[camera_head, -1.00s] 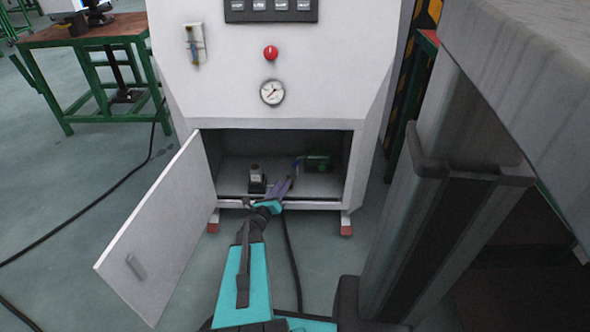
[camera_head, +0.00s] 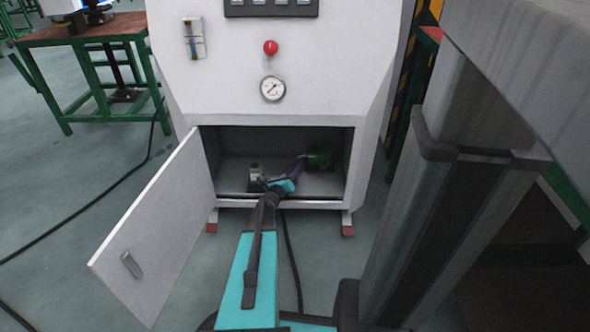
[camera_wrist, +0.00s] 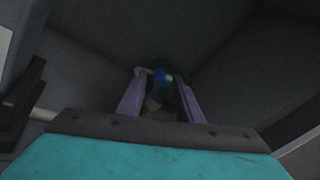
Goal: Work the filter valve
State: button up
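The likely filter valve is a green fitting (camera_head: 320,160) at the back right inside the open lower compartment of the white cabinet. In the wrist view a small blue part (camera_wrist: 160,75) shows on a dark green body, between and just beyond my fingertips. My gripper (camera_wrist: 160,88) is open, with its two purple fingers apart on either side of that part. In the head view my gripper (camera_head: 303,161) reaches into the compartment, its tip close to the green fitting. The wrist view is dark, so I cannot tell whether the fingers touch anything.
A small grey-black device (camera_head: 256,172) stands on the compartment floor left of my gripper. The cabinet door (camera_head: 150,230) hangs open to the left. The compartment's side walls and top edge confine my arm.

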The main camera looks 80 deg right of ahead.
jog(key=shift+x, duration=1.25)
